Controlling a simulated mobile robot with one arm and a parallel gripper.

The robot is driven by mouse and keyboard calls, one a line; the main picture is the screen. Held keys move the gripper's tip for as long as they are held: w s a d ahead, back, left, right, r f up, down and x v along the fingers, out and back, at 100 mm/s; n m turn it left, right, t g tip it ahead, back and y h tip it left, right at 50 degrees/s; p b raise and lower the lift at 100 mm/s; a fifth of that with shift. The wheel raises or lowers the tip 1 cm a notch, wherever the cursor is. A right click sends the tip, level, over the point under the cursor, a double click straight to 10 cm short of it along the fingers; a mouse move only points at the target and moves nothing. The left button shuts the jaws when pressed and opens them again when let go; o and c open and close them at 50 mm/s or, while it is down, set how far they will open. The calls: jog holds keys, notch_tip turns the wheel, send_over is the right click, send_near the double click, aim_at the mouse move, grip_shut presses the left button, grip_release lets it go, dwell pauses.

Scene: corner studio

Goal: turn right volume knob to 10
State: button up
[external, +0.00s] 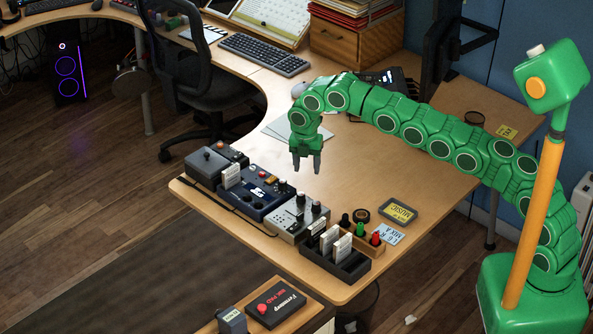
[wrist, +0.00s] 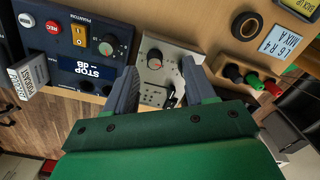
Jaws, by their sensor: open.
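My gripper (external: 306,171) is open and empty, hanging with fingers downward above the row of small devices in the external view. In the wrist view its two fingers (wrist: 159,70) frame a silver control box (wrist: 197,50), with a gap between them. One dark round knob with a red mark (wrist: 155,63) shows between the fingertips; no contact shows. The silver box also shows in the external view (external: 290,226), with several dark knobs (external: 301,199) standing up from it. Another dark knob (wrist: 107,48) is on the blue device to its left. I cannot read knob labels or settings.
A blue device (external: 257,196) with a display stands left of the silver box. A black divided tray (external: 350,266) with upright cards is on its right, near the table edge.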

aim_at(301, 193)
jog(key=shift+s+a+f+n, duration=0.5)
jog(key=shift+s+a+f, duration=0.4)
jog(key=shift+s+a, duration=0.2)
jog(key=shift+d+f, duration=0.15)
jog(key=shift+f, duration=3.65)
jog(key=shift+c, duration=0.5)
grip_shut()
